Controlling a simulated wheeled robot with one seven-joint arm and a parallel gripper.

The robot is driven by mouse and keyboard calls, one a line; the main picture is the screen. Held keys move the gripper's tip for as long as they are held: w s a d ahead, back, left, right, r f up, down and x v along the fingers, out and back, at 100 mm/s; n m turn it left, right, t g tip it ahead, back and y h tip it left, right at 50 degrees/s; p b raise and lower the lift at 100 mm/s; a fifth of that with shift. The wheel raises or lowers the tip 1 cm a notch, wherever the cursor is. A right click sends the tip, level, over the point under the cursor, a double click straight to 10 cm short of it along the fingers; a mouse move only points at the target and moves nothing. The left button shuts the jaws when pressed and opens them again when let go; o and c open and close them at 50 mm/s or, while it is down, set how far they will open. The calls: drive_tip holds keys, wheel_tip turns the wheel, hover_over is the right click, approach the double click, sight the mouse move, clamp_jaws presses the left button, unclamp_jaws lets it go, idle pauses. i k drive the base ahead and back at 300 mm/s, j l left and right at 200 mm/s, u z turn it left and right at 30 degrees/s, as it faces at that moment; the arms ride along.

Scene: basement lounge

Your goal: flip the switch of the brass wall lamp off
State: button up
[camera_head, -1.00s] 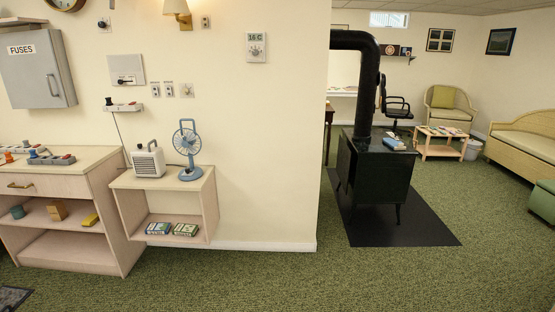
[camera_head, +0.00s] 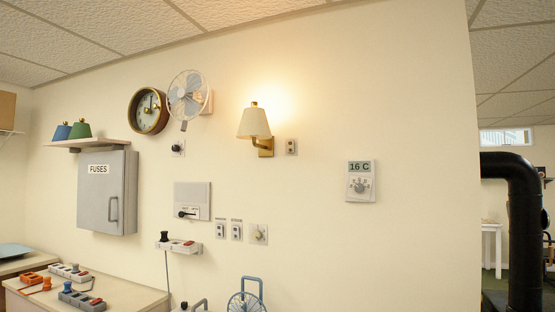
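The brass wall lamp (camera_head: 266,146) is on the wall near the middle of the head view. It has a cream shade (camera_head: 254,122), and a warm glow lights the wall around it. A small wall plate with a dark-edged switch or outlet (camera_head: 291,147) sits just right of the lamp's bracket. It is too small to tell its position or whether it belongs to the lamp. My gripper is not in view.
Below are a lever panel (camera_head: 192,200), two small plates (camera_head: 221,230) and a knob plate (camera_head: 258,234). A thermostat (camera_head: 361,181) is to the right, a wall fan (camera_head: 188,96) to the left. A blue fan (camera_head: 246,301) and cabinet top (camera_head: 118,294) stand below. A black stovepipe (camera_head: 523,230) is far right.

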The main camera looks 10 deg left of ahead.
sight(290, 143)
drive_tip(key=i+l+u, duration=0.3)
drive_tip(key=i, duration=0.2)
drive_tip(key=i+l+u, duration=0.3)
drive_tip(key=i, duration=0.15)
drive_tip(key=i+j, duration=0.2)
drive_tip(key=j, duration=0.2)
drive_tip(key=i+j, duration=0.2)
drive_tip(key=j, duration=0.2)
drive_tip(key=i+j, duration=0.25)
drive_tip(key=j, duration=0.2)
drive_tip(key=i+j, duration=0.2)
drive_tip(key=j, duration=0.2)
drive_tip(key=i+j, duration=0.2)
drive_tip(key=j, duration=0.2)
drive_tip(key=i+j, duration=0.2)
drive_tip(key=j, duration=0.2)
